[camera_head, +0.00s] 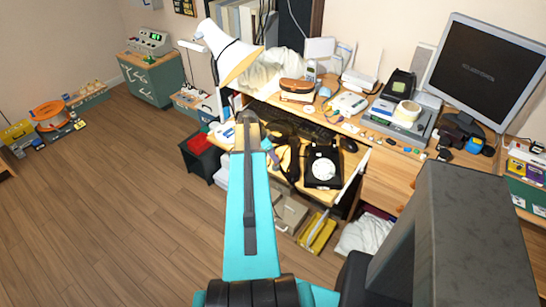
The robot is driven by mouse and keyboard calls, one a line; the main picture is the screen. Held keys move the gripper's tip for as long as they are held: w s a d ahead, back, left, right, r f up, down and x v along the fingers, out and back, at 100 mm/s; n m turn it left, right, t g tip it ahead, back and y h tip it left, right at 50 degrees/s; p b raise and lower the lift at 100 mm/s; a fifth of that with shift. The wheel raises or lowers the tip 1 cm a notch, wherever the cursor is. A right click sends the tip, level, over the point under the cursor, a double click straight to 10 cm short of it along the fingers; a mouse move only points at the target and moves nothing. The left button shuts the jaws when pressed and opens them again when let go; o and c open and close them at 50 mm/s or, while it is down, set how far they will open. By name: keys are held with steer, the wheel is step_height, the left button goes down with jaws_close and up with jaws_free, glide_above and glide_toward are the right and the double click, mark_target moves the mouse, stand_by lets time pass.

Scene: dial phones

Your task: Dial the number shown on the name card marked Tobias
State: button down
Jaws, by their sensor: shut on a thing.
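A black dial phone (323,166) with a round pale dial sits on the lower, front level of the wooden desk. My gripper (292,172) seems to be the dark shape just left of the phone, at the end of my teal arm. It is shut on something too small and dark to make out. I cannot tell whether it touches the phone. No name card marked Tobias can be read in this view, and no number is legible.
A keyboard (302,125) and a mouse (348,145) lie behind the phone. A large monitor (487,72), a white lamp (226,50) and several small devices crowd the desk. Boxes and a yellow case (317,233) stand below. The wooden floor (110,215) at left is clear.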

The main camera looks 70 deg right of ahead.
steer(key=shift+f+b, duration=0.65)
steer(key=shift+f, duration=0.35)
stand_by(0.3)
steer(key=c, duration=1.7)
jaws_free()
steer(key=shift+r, duration=0.15)
steer(key=shift+b+v, duration=1.35)
steer(key=shift+v, duration=5.5)
steer(key=shift+a, duration=0.1)
steer(key=shift+w, duration=0.1)
